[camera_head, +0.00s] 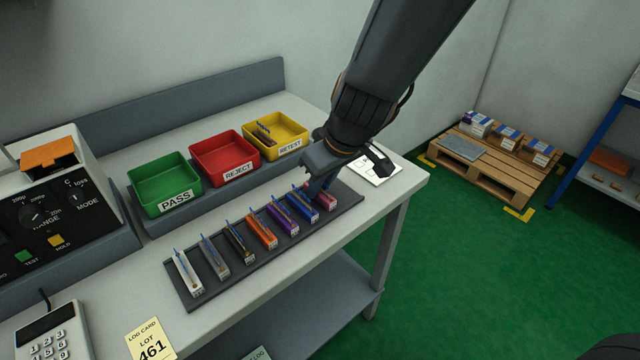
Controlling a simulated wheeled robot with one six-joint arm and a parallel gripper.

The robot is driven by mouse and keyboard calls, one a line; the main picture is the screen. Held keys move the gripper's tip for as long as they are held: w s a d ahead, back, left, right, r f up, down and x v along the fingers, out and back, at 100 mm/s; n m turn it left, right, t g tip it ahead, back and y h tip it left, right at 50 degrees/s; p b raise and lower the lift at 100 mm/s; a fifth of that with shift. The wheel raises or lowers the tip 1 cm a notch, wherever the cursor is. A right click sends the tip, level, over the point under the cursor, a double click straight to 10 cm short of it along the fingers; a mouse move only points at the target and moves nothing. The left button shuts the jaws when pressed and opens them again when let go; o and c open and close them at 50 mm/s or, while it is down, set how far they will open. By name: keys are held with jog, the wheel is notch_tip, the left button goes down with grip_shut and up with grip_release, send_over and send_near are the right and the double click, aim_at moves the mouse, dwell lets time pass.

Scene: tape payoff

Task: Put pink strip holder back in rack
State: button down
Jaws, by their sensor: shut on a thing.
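The pink strip holder (325,199) is at the far right end of the dark rack (245,288), low at the rack's surface. My gripper (318,182) is over it, pointing down, shut on the holder's upper part. The fingers and arm hide much of the holder, so I cannot tell whether it is fully seated. Other strip holders stand in a row in the rack: white (187,275), grey (214,258), black (239,242), orange (262,229), purple (282,215) and blue (302,204).
Green PASS (166,185), red REJECT (225,160) and yellow RETEST (276,137) bins stand behind the rack. A meter (50,205) is at left, with a log card (150,340) in front. A white marked sheet (375,168) lies right of my gripper, near the bench's edge.

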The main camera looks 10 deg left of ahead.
jog(key=shift+f, duration=0.15)
jog(key=c, duration=1.7)
grip_release()
jog(key=shift+o, duration=0.2)
jog(key=shift+r, duration=0.35)
jog(key=v, duration=1.2)
jog(key=s+d+f+m+h, duration=0.1)
jog(key=s+d+f+m, duration=0.1)
jog(key=d, duration=0.6)
jog(key=s+d+f+m+g+h, duration=0.1)
jog(key=d+f+m, duration=0.3)
jog(key=d, duration=0.4)
jog(key=s+d+f+m+g+h, duration=0.1)
jog(key=s+d+f+m, duration=0.2)
jog(key=d, duration=0.5)
jog(key=shift+d+f+m+h+p, duration=0.3)
jog(key=shift+d+f+m+p, duration=0.1)
jog(key=shift+f+m, duration=0.15)
jog(key=shift+s, duration=0.1)
